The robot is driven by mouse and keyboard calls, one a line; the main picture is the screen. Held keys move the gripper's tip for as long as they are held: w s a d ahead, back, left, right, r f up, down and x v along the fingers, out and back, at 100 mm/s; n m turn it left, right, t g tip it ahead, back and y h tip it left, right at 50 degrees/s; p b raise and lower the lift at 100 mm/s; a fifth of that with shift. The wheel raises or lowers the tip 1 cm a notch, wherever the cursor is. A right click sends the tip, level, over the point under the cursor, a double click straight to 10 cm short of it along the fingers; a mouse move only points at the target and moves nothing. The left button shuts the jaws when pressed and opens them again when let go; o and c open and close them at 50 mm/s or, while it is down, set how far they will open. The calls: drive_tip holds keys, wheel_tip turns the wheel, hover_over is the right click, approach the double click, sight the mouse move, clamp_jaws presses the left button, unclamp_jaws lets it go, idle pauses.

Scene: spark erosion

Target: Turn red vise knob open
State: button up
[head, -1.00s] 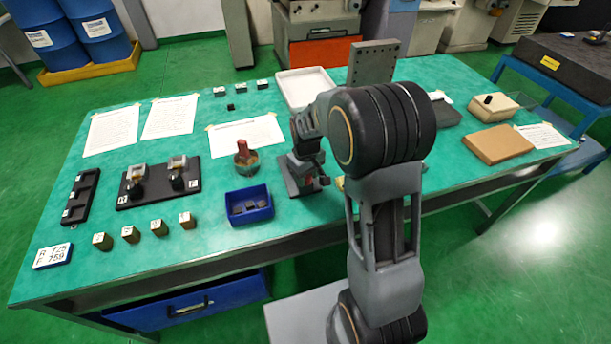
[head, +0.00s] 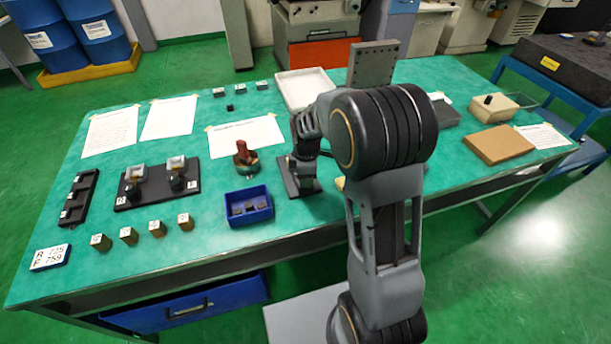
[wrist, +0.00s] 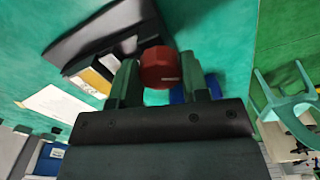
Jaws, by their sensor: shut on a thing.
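The red vise knob (wrist: 160,67) shows in the wrist view as a faceted red piece between the two fingers of my gripper (wrist: 163,78). My gripper is shut on it, with one finger on each side. Beyond the knob in the wrist view lies a dark vise body (wrist: 105,45) with lighter metal parts. In the head view the vise base (head: 306,188) stands on the green table to the right of the blue bin. My wrist and gripper (head: 303,165) are over it and hide most of the vise and the knob.
A blue bin (head: 248,207) with dark pieces stands left of the vise. A round dish with a red-handled tool (head: 243,153) sits behind the bin. A white tray (head: 290,78) and an upright grey plate (head: 374,64) are farther back.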

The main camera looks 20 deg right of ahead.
drive_tip(key=shift+n, duration=2.3)
drive_tip(key=o, duration=0.9)
drive_tip(key=shift+o, duration=0.2)
drive_tip(key=shift+r, duration=0.15)
wheel_tip(320, 180, up, 14)
drive_tip(key=shift+f, duration=0.2)
